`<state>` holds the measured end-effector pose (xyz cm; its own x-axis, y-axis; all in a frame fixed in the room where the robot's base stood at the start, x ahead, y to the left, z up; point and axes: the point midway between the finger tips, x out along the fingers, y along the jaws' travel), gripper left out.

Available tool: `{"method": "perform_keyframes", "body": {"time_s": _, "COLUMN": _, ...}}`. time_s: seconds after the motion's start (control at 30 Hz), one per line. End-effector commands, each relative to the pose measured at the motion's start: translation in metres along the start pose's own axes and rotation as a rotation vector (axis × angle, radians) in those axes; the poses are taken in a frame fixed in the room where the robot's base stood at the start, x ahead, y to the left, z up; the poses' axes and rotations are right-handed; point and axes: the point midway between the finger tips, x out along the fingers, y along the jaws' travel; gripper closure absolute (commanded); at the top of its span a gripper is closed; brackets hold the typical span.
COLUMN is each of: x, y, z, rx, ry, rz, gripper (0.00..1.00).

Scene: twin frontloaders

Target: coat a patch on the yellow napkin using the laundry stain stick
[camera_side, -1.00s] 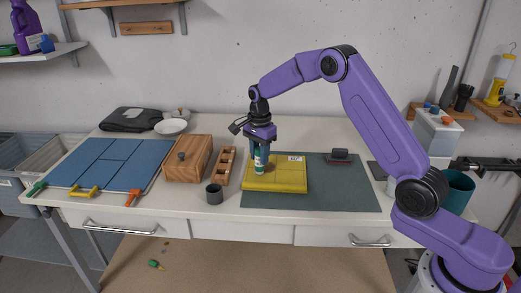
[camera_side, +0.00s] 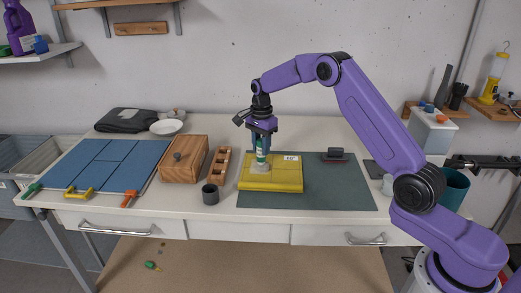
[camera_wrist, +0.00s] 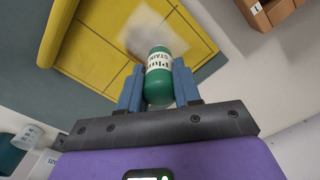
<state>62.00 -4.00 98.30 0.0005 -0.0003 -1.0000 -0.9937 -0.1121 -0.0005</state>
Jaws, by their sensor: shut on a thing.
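The yellow napkin (camera_side: 285,175) lies folded flat on the grey-green mat, with a small white tag at its back edge. It also shows at the top of the wrist view (camera_wrist: 90,58), with dark crease lines. My gripper (camera_side: 261,149) is over the napkin's left half, shut on the green laundry stain stick (camera_wrist: 158,80) with its white label. The stick points down at the napkin; I cannot tell whether its tip touches. A pale whitish patch (camera_wrist: 140,36) shows on the napkin just beyond the stick's end. The jaws (camera_wrist: 158,92) grip the stick's sides.
The mat (camera_side: 340,190) is bare right of the napkin, except for a dark block (camera_side: 335,154) at its back. A dark cup (camera_side: 210,194), a wooden slotted rack (camera_side: 220,166) and a wooden box (camera_side: 184,160) stand to the left. A blue folding board (camera_side: 105,165) lies farther left.

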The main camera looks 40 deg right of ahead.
Motion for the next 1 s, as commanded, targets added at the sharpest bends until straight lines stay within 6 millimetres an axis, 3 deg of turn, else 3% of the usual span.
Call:
{"method": "perform_keyframes", "body": {"time_s": 0.4, "x": 0.001, "y": -0.019, "z": -0.027, "rx": 0.001, "ry": 0.000, "rz": 0.000, "gripper": 0.98}}
{"method": "perform_keyframes", "body": {"time_s": 0.6, "x": 0.000, "y": -0.007, "z": -0.035, "rx": 0.001, "ry": 0.000, "rz": 0.002, "gripper": 0.98}}
{"method": "perform_keyframes", "body": {"time_s": 1.0, "x": 0.000, "y": 0.014, "z": -0.004, "rx": -0.001, "ry": -0.001, "rz": 0.002, "gripper": 0.98}}
